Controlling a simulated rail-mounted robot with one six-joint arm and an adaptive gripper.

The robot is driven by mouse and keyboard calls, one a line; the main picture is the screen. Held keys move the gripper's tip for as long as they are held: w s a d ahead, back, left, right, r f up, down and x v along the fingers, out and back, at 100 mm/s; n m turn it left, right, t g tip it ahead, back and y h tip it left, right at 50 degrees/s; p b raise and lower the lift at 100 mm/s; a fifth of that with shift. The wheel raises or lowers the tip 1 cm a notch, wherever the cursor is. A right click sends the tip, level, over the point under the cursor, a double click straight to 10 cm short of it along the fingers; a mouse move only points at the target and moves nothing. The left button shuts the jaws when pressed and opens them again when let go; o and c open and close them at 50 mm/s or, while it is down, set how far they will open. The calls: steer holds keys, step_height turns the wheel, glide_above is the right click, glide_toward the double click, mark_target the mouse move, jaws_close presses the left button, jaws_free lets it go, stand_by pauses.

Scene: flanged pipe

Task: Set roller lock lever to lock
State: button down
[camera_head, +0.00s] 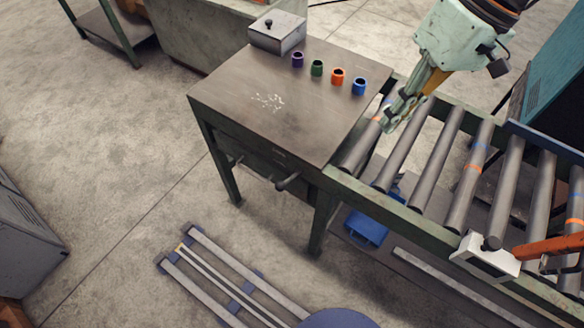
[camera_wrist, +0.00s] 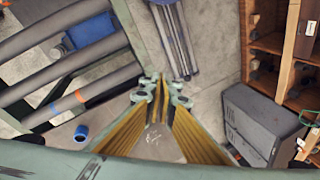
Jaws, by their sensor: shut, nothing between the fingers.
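An orange lever (camera_head: 550,247) lies at the lower right of the head view, beside the conveyor's near rail. The lever's right end is cut off by the frame edge. My gripper (camera_head: 388,122) is over the first rollers, beside the table's right edge, far up and left of the lever. In the wrist view my gripper (camera_wrist: 166,90) shows its fingers together and empty. The lever is not clearly visible in the wrist view.
The roller conveyor (camera_head: 425,178) adjoins the table (camera_head: 285,115). On the table are a lidded metal box (camera_head: 277,35) and several coloured cups, including a blue one (camera_head: 359,87). A blue bin (camera_head: 367,229) is below the rollers. A grey cabinet (camera_wrist: 250,122) shows in the wrist view.

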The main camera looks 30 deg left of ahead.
mark_target(287, 180)
steer(key=a+f+n+g+p, duration=0.3)
steer(key=a+f+n+p, duration=0.2)
steer(key=a+f, duration=0.8)
steer(key=a+p, duration=0.2)
steer(key=shift+s+a+f+p, duration=0.2)
steer(key=shift+a+f+p, duration=0.1)
steer(key=shift+f+p, duration=0.1)
steer(key=shift+f, duration=0.1)
steer(key=shift+s+p+x, duration=0.15)
steer(key=shift+p+x, duration=0.1)
steer(key=shift+x, duration=3.2)
steer(key=shift+s+p+x, duration=0.15)
steer(key=shift+p+x, duration=0.1)
steer(key=shift+x, duration=3.2)
steer(key=shift+a, duration=0.1)
